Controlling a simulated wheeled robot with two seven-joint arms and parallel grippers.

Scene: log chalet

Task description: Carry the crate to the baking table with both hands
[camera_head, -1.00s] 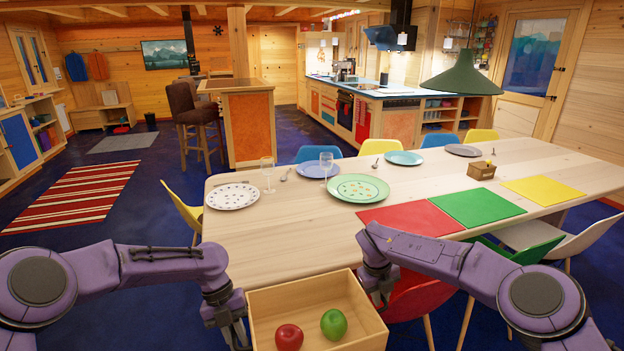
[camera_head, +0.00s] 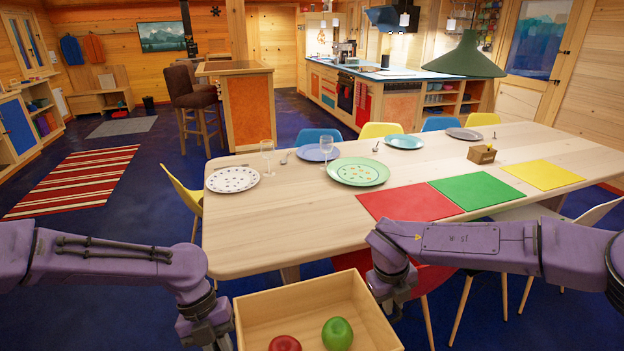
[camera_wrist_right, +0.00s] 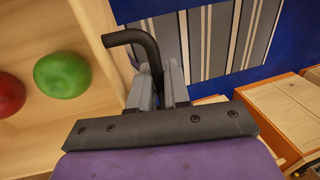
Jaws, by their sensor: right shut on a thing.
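The crate (camera_head: 300,297) is a light wooden open box at the bottom centre of the head view, in front of the near edge of the dining table. It holds a red apple (camera_head: 285,343) and a green apple (camera_head: 338,334). My right gripper (camera_head: 390,305) is at its right side. In the right wrist view, its fingers (camera_wrist_right: 160,92) are shut on a black bent handle beside the crate wall. My left gripper (camera_head: 215,344) is at the crate's left side; its fingertips are hidden. No table is clearly marked as the baking table.
The dining table (camera_head: 290,222) carries plates, glasses, coloured mats and a small wooden box (camera_head: 482,154). Chairs stand around it, including a red one (camera_head: 425,278) right of the crate. A counter with bar stools (camera_head: 192,100) stands behind. Blue floor is open at left, with a striped rug (camera_head: 78,180).

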